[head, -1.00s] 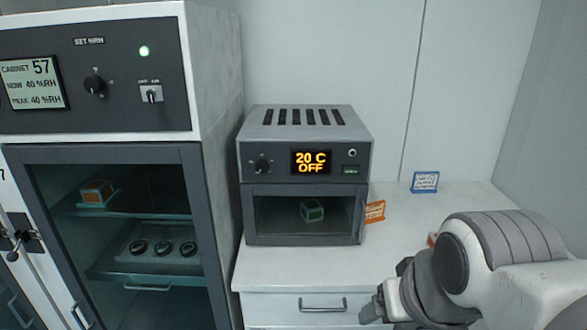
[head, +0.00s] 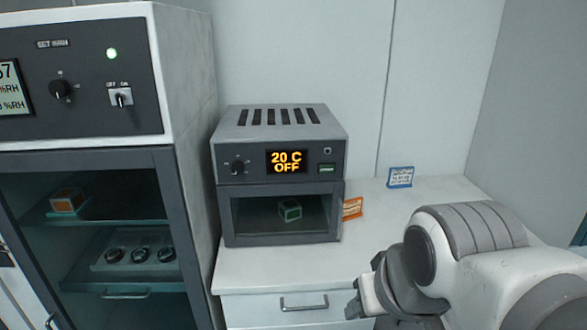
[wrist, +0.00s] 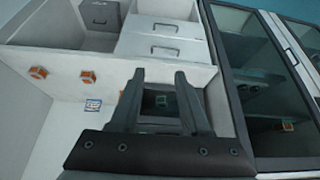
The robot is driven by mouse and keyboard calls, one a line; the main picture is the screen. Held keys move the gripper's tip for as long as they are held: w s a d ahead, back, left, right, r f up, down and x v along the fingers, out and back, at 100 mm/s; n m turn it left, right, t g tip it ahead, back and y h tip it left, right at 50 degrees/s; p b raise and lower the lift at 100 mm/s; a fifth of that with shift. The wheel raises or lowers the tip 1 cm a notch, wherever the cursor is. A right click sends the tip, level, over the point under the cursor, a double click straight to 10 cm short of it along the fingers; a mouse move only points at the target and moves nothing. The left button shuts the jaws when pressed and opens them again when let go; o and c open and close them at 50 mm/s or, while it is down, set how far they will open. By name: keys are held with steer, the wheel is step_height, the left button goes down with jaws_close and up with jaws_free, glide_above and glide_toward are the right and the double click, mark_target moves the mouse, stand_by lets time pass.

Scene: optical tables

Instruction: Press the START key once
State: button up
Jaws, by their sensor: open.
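The small grey oven (head: 281,132) stands on the white counter, and its display (head: 286,161) reads 20 C OFF. A small green-lit key (head: 327,168) is at the right of its front panel, its lettering too small to read. Below it is a closed glass door with a green block (head: 290,210) inside. My gripper (head: 358,298) is in front of the counter, low and right of the oven, and apart from the key. In the wrist view my gripper (wrist: 159,76) has its fingers apart with nothing between them. The oven window (wrist: 162,101) shows between the fingers there.
A tall dry cabinet (head: 85,155) with a glass door stands left of the oven. An orange card (head: 352,208) sits beside the oven, and a blue card (head: 400,177) stands farther right. The counter (head: 400,205) is otherwise clear around them. A drawer handle (head: 304,303) is below.

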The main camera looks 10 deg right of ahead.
jaws_close()
stand_by(1.4)
